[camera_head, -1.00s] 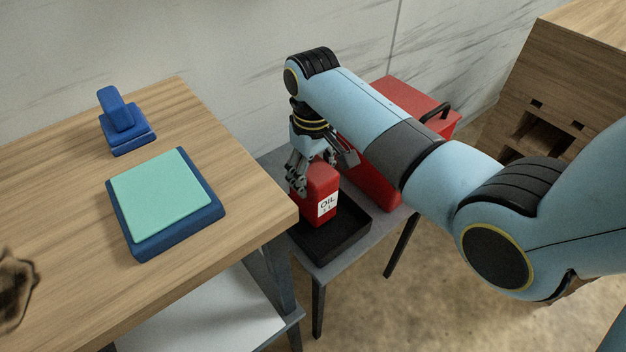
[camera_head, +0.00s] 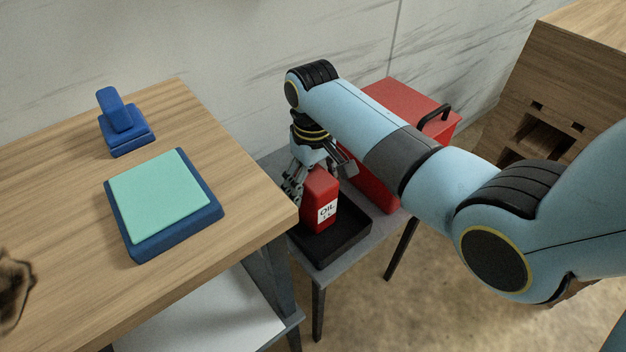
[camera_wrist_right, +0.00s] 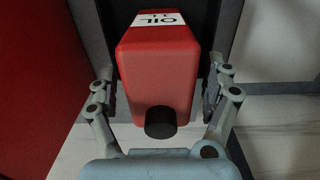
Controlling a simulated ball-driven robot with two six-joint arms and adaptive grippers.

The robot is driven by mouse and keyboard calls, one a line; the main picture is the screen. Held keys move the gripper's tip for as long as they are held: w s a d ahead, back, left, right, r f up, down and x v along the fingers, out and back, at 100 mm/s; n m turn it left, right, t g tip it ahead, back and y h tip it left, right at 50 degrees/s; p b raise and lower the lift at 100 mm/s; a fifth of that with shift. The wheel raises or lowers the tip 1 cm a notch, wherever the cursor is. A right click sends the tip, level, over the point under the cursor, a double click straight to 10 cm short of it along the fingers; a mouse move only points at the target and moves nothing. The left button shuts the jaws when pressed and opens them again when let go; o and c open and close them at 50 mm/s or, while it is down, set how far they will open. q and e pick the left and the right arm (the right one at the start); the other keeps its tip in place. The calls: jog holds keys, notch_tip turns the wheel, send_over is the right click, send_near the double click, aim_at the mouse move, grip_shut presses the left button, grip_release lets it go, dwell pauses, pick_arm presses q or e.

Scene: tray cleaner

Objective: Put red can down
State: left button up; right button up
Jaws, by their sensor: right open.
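The red can (camera_head: 320,188), with a white "OIL" label, stands upright in a shallow black tray (camera_head: 345,248) on a small grey table. My right gripper (camera_head: 316,178) is open at the back of the can. In the right wrist view the can (camera_wrist_right: 160,65) lies between the spread fingers (camera_wrist_right: 163,98), with a visible gap on each side. Its dark cap (camera_wrist_right: 160,122) faces the camera. The can's lower back side is hidden. My left gripper is not in view.
A red box (camera_head: 415,105) with a black handle stands close behind my right gripper. A wooden table (camera_head: 225,160) at left holds a blue block with a green pad (camera_head: 160,195) and a blue handled tool (camera_head: 125,130). A wooden cabinet (camera_head: 575,75) stands at right.

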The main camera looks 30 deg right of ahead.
notch_tip(320, 180, up, 12)
jog(key=p, duration=0.2)
jog(key=shift+s, duration=0.1)
dwell(0.5)
